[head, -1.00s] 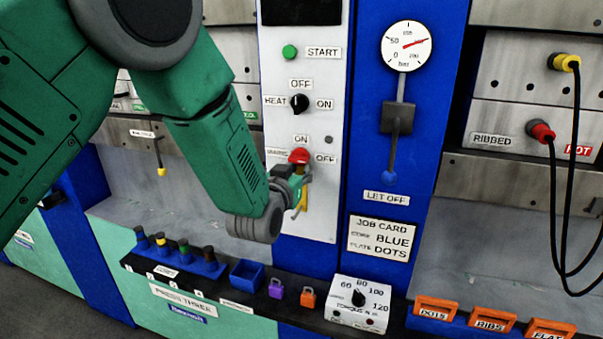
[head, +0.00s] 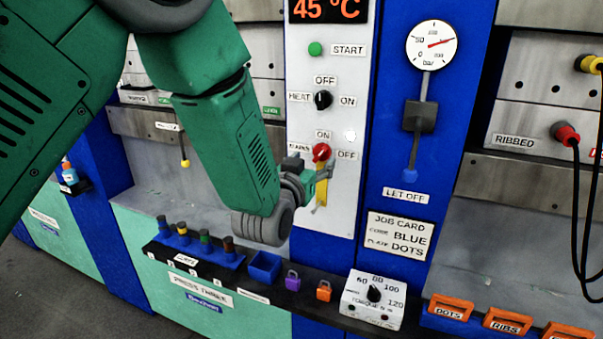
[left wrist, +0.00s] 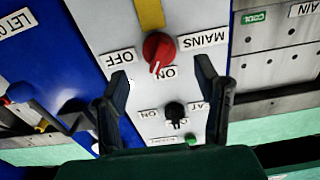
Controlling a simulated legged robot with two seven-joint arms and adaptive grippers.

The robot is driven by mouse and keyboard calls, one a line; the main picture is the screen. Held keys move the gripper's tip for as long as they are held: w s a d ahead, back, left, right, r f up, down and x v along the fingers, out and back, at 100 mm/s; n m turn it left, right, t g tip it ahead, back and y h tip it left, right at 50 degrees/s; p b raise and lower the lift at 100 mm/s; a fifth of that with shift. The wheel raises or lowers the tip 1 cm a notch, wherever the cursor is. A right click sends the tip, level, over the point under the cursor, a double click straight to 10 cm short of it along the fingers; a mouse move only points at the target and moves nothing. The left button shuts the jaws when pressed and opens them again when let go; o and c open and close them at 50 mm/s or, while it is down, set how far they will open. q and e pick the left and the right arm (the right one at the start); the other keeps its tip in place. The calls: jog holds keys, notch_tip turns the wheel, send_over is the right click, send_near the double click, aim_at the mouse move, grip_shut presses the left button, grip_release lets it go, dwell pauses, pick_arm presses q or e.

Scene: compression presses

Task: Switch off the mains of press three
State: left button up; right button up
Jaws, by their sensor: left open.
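The red mains knob (head: 321,152) sits on the white control panel (head: 352,185), with ON above, MAINS at left and OFF at right. In the left wrist view the panel appears upside down, and the knob's white pointer (left wrist: 154,67) points close to the ON label (left wrist: 167,72). My left gripper (head: 322,174) is open and empty just below the knob in the head view. In the left wrist view its fingertips (left wrist: 161,72) are spread, one toward each side of the knob, apart from it. A PRESS THREE label (head: 201,290) is on the front below. My right gripper is not in view.
The black heat knob (head: 323,99) and green start button (head: 315,49) are above the mains knob. A let-off lever (head: 412,150) stands on the blue column at right. A ledge with several coloured plugs, padlocks and a torque box (head: 374,300) runs below.

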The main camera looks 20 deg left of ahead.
aim_at(317, 157)
pick_arm(q)
jog(key=s, duration=0.7)
jog(key=shift+s+a+r, duration=0.15)
jog(key=shift+s+a, duration=0.05)
jog(key=shift+s, duration=0.1)
jog(key=w+n+p, duration=0.1)
jog(key=w+n, duration=0.2)
jog(key=n, duration=0.1)
jog(key=w+n+p, duration=0.2)
jog(key=w+n, duration=0.1)
jog(key=w, duration=0.1)
jog(key=w+n+p, duration=0.2)
jog(key=w+n, duration=0.1)
jog(key=n, duration=0.1)
jog(key=shift+w+d+f+n, duration=0.2)
jog(key=shift+w+f+n, duration=0.1)
jog(key=shift+w, duration=0.1)
jog(key=shift+w+a, duration=0.1)
jog(key=shift+w, duration=0.5)
